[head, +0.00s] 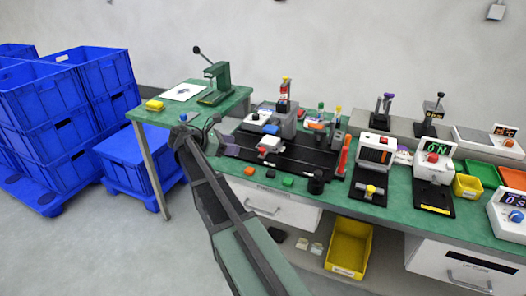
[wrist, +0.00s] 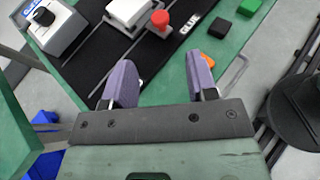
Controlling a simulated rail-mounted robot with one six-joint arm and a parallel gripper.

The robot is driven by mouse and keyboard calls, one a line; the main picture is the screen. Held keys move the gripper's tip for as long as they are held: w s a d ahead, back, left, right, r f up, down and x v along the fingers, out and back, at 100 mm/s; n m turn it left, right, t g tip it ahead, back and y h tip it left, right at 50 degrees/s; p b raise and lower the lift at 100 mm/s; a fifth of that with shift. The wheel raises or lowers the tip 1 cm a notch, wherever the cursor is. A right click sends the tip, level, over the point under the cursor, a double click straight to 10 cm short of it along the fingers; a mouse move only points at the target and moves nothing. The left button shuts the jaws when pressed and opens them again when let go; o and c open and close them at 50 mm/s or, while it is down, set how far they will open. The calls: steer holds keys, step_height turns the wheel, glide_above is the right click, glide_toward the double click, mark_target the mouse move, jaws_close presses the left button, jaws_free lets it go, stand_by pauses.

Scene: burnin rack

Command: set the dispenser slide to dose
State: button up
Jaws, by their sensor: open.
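A white block with a red knob (wrist: 158,18) sits on a black base marked GLUE (wrist: 190,24) in the wrist view. I take this for the dispenser slide, but cannot read its setting or any dose mark. In the head view a white block with a red knob (head: 268,146) sits on the black base behind my gripper. My gripper (wrist: 158,75) is open and empty, its two purple fingers apart, over the green bench edge. The slide lies beyond the fingertips, not between them. My gripper also shows in the head view (head: 211,133), left of the slide.
Another white unit with a dark knob (wrist: 53,24) stands at upper left in the wrist view. Green (wrist: 248,7) and black (wrist: 222,26) blocks lie on the bench. A black round object (head: 316,182) stands near the front edge. Blue crates (head: 45,95) stack at left.

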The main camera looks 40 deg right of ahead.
mark_target(260, 149)
steer(key=b+x, duration=0.4)
steer(key=x, duration=0.6)
steer(key=shift+f, duration=0.2)
steer(key=shift+d, duration=0.4)
steer(key=shift+c, duration=0.2)
steer(key=shift+s, duration=0.1)
jaws_close()
